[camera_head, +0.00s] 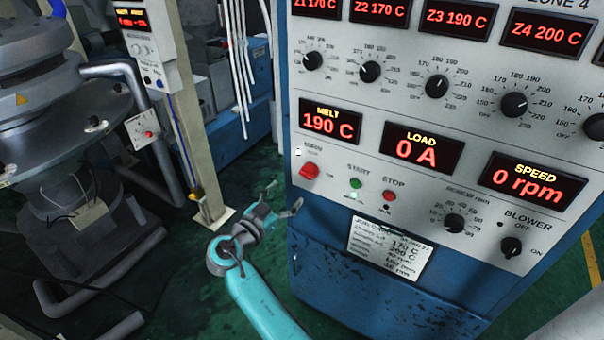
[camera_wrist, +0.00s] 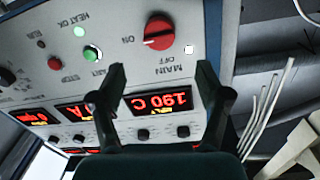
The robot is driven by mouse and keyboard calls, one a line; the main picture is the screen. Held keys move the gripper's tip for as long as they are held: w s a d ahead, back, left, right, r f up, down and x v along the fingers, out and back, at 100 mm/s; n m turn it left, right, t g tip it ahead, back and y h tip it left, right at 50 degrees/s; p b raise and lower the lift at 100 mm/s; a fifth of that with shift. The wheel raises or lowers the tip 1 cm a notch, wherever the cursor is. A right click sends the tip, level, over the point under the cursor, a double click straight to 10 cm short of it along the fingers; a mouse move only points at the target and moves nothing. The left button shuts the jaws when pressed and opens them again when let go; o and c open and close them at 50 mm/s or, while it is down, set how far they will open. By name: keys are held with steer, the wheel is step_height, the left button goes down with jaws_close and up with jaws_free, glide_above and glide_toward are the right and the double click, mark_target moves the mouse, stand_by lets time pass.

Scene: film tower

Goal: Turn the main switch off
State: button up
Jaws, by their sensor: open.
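The main switch is a red rotary knob (camera_head: 309,171) at the lower left of the control panel. In the wrist view the red knob (camera_wrist: 158,33) shows upside down at the top, with OFF and ON labels beside it. Its white mark appears to point towards ON. My gripper (camera_head: 283,198) is open and empty, to the lower left of the knob and apart from it. In the wrist view my gripper (camera_wrist: 161,70) has its fingers spread, with the knob beyond the tips, roughly between them.
The panel has a green START button (camera_head: 355,184), a red STOP button (camera_head: 389,196), a black speed knob (camera_head: 453,223) and a blower switch (camera_head: 511,247). The blue cabinet (camera_head: 380,290) stands below. A beige post (camera_head: 190,120) and machinery are left of my arm.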

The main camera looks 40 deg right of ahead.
mark_target(305, 176)
steer(key=x, duration=1)
steer(key=shift+w+d, duration=0.1)
steer(key=shift+d, duration=0.05)
steer(key=c, duration=1.1)
